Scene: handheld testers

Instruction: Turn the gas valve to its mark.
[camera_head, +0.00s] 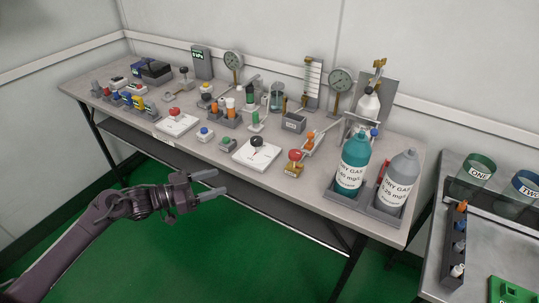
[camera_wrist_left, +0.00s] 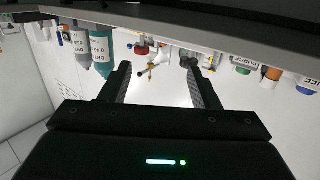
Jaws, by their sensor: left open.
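Several knobs stand on the grey bench, and I cannot tell for sure which is the gas valve. A red knob on a brass block (camera_head: 293,168) is at the front edge, left of the gas bottles. A black-handled dial on a white plate (camera_head: 257,152) and a red knob on a white plate (camera_head: 176,124) are further left. No mark is readable. My left gripper (camera_head: 217,182) is open and empty, in front of the bench edge, apart from everything. In the left wrist view its fingers (camera_wrist_left: 158,72) are spread, with the bench upside down beyond. My right gripper is out of view.
A teal gas bottle (camera_head: 352,160) and a grey gas bottle (camera_head: 398,182) stand in a tray at the bench's right end. Gauges (camera_head: 340,80), tubes and small testers crowd the back. A second table (camera_head: 436,250) with jars is at right. Green floor is clear.

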